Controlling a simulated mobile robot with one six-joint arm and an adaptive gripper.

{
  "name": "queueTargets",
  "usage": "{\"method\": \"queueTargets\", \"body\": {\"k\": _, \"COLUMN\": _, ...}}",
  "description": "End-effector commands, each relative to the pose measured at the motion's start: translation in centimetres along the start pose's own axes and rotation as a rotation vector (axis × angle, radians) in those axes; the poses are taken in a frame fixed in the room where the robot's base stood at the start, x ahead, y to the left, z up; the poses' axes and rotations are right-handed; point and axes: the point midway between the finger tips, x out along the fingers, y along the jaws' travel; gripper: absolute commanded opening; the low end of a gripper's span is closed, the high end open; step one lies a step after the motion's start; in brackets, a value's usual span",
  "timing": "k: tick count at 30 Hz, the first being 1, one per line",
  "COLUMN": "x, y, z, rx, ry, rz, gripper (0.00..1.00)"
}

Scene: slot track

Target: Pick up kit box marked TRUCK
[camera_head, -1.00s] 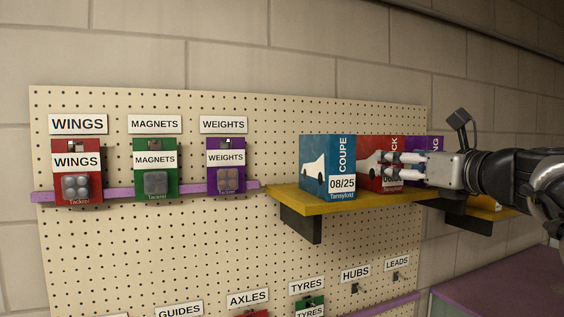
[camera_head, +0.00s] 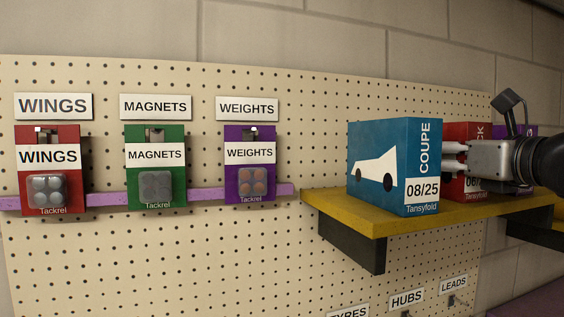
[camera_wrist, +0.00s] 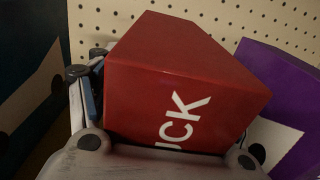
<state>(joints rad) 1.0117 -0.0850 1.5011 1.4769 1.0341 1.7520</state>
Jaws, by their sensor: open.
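The red kit box (camera_head: 466,132), with "CK" of its name showing, stands on the yellow shelf (camera_head: 393,222) just right of the blue COUPE box (camera_head: 380,160). My gripper (camera_head: 455,158) is open in front of the red box and covers much of its face. In the wrist view the red box (camera_wrist: 185,65) shows "UCK" on its near face and sits close in front of my gripper (camera_wrist: 160,140). One finger is by the box's left side; the other fingertip is hard to make out. I cannot tell whether the fingers touch the box.
A purple box (camera_head: 528,131) stands right of the red one, mostly behind my arm; it also shows in the wrist view (camera_wrist: 275,75). The pegboard (camera_head: 150,260) is behind. WINGS (camera_head: 50,170), MAGNETS (camera_head: 155,165) and WEIGHTS (camera_head: 250,163) packs hang at left.

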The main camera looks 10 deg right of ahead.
Motion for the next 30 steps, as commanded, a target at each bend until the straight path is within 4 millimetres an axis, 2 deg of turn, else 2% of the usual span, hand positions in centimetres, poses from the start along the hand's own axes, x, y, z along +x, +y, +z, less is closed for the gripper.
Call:
{"method": "queueTargets", "body": {"k": 7, "x": -0.14, "y": 0.04, "z": 0.07, "rx": -0.001, "ry": 0.0, "rz": 0.0, "gripper": 0.72}}
{"method": "queueTargets", "body": {"k": 30, "x": -0.12, "y": 0.06, "z": 0.13, "rx": -0.001, "ry": -0.002, "rz": 0.0, "gripper": 0.2}}
